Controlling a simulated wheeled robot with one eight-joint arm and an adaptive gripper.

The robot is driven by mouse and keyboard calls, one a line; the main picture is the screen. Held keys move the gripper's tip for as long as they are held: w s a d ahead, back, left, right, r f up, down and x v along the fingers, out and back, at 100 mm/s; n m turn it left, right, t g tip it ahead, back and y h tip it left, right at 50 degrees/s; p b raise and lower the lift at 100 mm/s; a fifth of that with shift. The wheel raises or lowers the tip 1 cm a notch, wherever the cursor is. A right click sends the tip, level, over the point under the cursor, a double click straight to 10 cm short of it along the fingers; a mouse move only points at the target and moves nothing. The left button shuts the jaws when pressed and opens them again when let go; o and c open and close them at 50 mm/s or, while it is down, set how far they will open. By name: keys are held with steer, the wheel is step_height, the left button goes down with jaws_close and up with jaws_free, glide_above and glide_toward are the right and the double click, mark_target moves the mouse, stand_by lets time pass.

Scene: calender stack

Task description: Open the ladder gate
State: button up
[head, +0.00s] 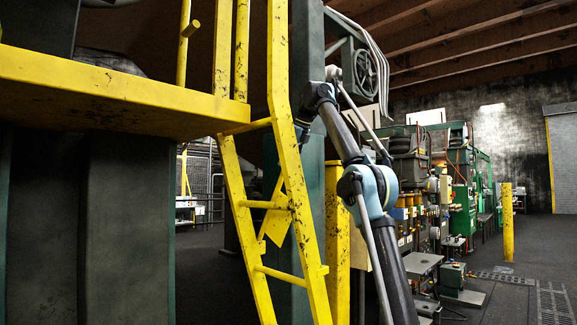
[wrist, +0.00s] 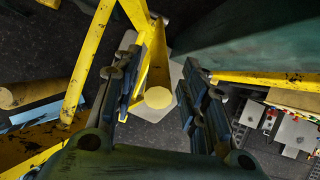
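The yellow ladder (head: 300,185) rises to a yellow platform (head: 110,95) at the left of the head view. Worn yellow rails (head: 242,50) stand above the platform; I cannot tell which part is the gate. My arm reaches up beside the ladder's right rail, and that rail hides most of my gripper in the head view. In the wrist view my gripper (wrist: 160,65) is open, its dark fingers spread apart. A yellow post with a round end (wrist: 158,97) shows in the gap, apparently below the fingers; no contact is visible. Yellow ladder bars (wrist: 88,65) lie left of the fingers.
A yellow post (head: 338,245) stands close to the ladder's right, by a dark green column (head: 308,45). Green machines (head: 470,195) and a yellow bollard (head: 507,222) stand further right. Dark floor (head: 525,262) is open at the right.

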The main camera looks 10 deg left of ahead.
steer(key=shift+d+r, duration=0.2)
steer(key=shift+r, duration=0.2)
steer(key=shift+s+d+r, duration=0.15)
steer(key=shift+s+d, duration=0.25)
steer(key=shift+d, duration=0.05)
steer(key=s+d, duration=0.7)
steer(key=d, duration=0.1)
steer(key=shift+d, duration=0.3)
